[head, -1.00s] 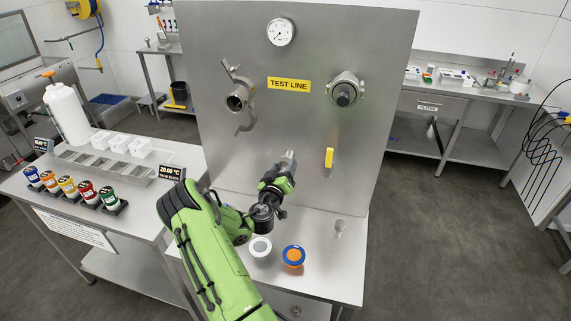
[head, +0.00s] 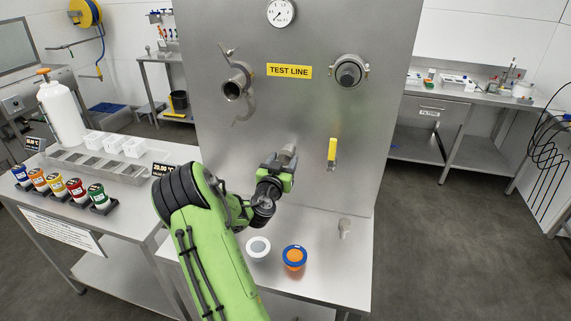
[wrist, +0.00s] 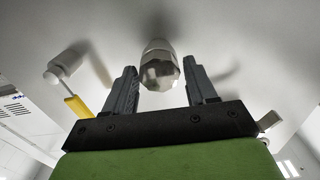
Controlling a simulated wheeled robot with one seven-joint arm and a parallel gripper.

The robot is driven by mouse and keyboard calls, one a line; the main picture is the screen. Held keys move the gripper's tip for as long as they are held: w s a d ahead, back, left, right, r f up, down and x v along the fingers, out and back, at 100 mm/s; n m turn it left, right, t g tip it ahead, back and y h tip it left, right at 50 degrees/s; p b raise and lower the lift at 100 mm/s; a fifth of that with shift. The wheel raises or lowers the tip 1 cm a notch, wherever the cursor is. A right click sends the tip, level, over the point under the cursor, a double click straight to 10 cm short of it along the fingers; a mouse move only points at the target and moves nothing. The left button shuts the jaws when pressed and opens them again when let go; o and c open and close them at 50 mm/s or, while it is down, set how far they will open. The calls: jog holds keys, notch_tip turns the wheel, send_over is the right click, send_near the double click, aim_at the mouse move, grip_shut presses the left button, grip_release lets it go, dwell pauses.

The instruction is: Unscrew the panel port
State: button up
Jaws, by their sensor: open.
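The panel port, a metal fitting with a hexagonal end (wrist: 160,72), sticks out of the steel panel (head: 225,125) straight ahead of my gripper in the wrist view. My gripper (wrist: 160,62) is open, with one dark finger on each side of the hexagonal end. The end appears between the fingertips with a gap on both sides, and I see no contact. In the head view my gripper (head: 286,158) is close to the lower middle of the panel, and my wrist and gripper hide most of the port.
A yellow-handled valve (head: 332,152) is to the right of my gripper and also shows at left in the wrist view (wrist: 77,106). Two clamp fittings (head: 233,88) (head: 350,71) are higher up. A white cap (head: 258,247) and an orange-blue one (head: 294,256) lie on the bench below.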

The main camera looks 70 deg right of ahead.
jog(key=m+b, duration=0.1)
jog(key=b, duration=0.1)
jog(key=m+b, duration=0.2)
jog(key=shift+f+b, duration=0.25)
jog(key=shift+b, duration=0.05)
jog(key=shift+r+m, duration=0.15)
jog(key=shift+m, duration=0.15)
jog(key=shift+f+m+b, duration=0.2)
jog(key=shift+m+b, duration=0.4)
jog(key=shift+b, duration=0.65)
jog(key=m+b, duration=0.2)
jog(key=b, duration=0.2)
jog(key=shift+m+b, duration=0.35)
jog(key=shift+m, duration=0.05)
jog(key=shift+r+m+b, duration=0.2)
jog(key=shift+m+b, duration=0.3)
jog(key=shift+b, duration=0.15)
jog(key=shift+r, duration=0.1)
jog(key=shift+c, duration=0.3)
jog(key=c, duration=0.9)
jog(key=n+p, duration=0.1)
jog(key=n, duration=0.4)
grip_shut()
